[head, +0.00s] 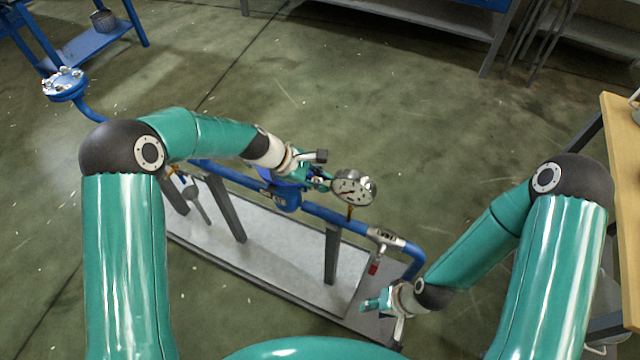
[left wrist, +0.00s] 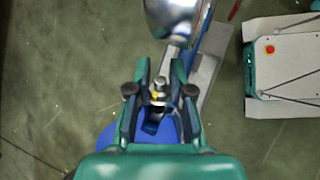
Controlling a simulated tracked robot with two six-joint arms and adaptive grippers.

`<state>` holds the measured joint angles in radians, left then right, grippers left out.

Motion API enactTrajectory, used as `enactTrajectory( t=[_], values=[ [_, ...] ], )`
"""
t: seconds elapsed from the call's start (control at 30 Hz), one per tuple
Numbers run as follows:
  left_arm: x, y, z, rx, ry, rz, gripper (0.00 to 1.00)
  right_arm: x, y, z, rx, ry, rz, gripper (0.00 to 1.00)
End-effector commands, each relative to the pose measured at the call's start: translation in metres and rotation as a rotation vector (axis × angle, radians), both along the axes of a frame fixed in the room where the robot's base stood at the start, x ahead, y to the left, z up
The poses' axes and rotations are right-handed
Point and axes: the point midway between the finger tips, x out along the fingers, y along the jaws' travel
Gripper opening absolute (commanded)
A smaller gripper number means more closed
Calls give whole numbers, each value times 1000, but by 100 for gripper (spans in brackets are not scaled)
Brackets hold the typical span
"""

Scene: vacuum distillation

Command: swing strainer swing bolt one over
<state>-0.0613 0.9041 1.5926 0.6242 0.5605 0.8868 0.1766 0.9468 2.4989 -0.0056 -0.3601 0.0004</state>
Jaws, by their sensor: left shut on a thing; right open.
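The blue strainer (head: 286,197) sits in the blue pipe run at the middle of the head view. My left gripper (head: 316,182) is at the top of the strainer, and its arm hides part of it. In the left wrist view my left gripper (left wrist: 159,100) is shut on a small metal swing bolt (left wrist: 159,88), which stands between its fingers above the blue body (left wrist: 150,131). My right gripper (head: 376,303) is open and empty, low near the right end of the pipe run, apart from the strainer.
A round pressure gauge (head: 353,187) stands close to the right of my left gripper. The grey base plate (head: 262,263) lies below. A wooden table (head: 622,150) is at the right edge.

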Motion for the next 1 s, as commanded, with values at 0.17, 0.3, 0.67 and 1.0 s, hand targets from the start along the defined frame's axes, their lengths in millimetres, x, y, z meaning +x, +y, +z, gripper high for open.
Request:
enactTrajectory(
  t=[0.17, 0.3, 0.67, 1.0],
  values=[
    [4, 2, 3, 2, -10, 7, 22, 0, 0, 1, 0, 0, 0, 42],
    [3, 2, 2, 2, -9, 6, 35, 0, 0, 1, 0, 0, 0, 42],
    [1, 5, 7, 1, -6, 5, 35, 0, 0, 1, 0, -1, 0, 42],
    [-6, 42, 52, 2, -9, 6, 35, 0, 0, 1, 0, 0, 0, 42]
  ],
)
